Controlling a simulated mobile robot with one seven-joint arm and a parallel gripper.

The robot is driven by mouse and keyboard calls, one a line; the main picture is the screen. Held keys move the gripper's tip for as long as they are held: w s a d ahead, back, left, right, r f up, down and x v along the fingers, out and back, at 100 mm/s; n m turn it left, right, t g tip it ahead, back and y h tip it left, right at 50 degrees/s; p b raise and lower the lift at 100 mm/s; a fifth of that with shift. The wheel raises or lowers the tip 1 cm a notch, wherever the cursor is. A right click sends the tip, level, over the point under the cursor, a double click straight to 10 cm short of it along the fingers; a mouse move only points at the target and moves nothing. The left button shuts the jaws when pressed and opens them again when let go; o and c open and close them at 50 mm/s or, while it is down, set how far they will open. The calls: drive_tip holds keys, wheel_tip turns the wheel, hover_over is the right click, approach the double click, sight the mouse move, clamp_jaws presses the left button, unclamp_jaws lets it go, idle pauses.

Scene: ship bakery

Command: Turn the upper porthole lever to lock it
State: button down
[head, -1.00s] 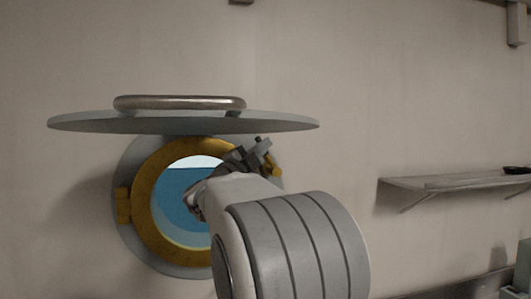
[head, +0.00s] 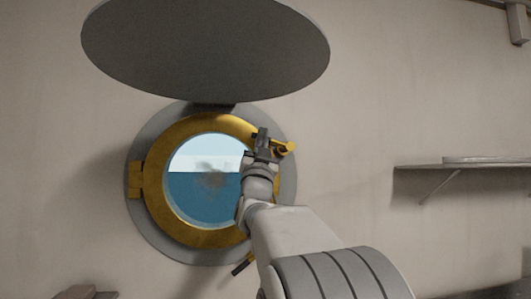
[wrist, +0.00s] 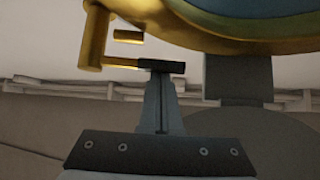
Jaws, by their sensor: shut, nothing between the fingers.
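The round porthole has a brass ring (head: 160,225) set in a grey wall ring, with sea and sky in its glass. The upper lever (head: 285,148) is at the ring's upper right; its brass part (wrist: 93,38) also shows in the wrist view. A dark bar, apparently its handle (wrist: 176,67), extends from it. My gripper (head: 263,140) is at this lever in the head view. In the wrist view, its fingers (wrist: 160,84) are together and empty, their tips at the dark bar; touching or slightly apart, I cannot tell.
The grey round cover (head: 205,50) hangs raised above the porthole on a dark hinge, which also shows in the wrist view (wrist: 238,80). A lower lever's dark end (head: 243,264) shows at the bottom right of the ring. A wall shelf (head: 460,167) stands to the right.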

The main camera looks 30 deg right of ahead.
drive_tip(key=shift+d+f+n+t+y+b, duration=0.1)
drive_tip(key=shift+f+n+t+y+b, duration=0.7)
drive_tip(key=shift+n+y+b, duration=0.7)
drive_tip(key=shift+d+f+n+t+y+b, duration=0.1)
drive_tip(key=shift+f+n+t+y+b, duration=0.45)
drive_tip(key=shift+f+n+y+b, duration=0.75)
drive_tip(key=shift+f+n+t+y+b, duration=0.65)
drive_tip(key=shift+n+y+b, duration=1)
drive_tip(key=shift+n, duration=0.25)
drive_tip(key=shift+d+f, duration=0.1)
drive_tip(key=shift+f, duration=0.1)
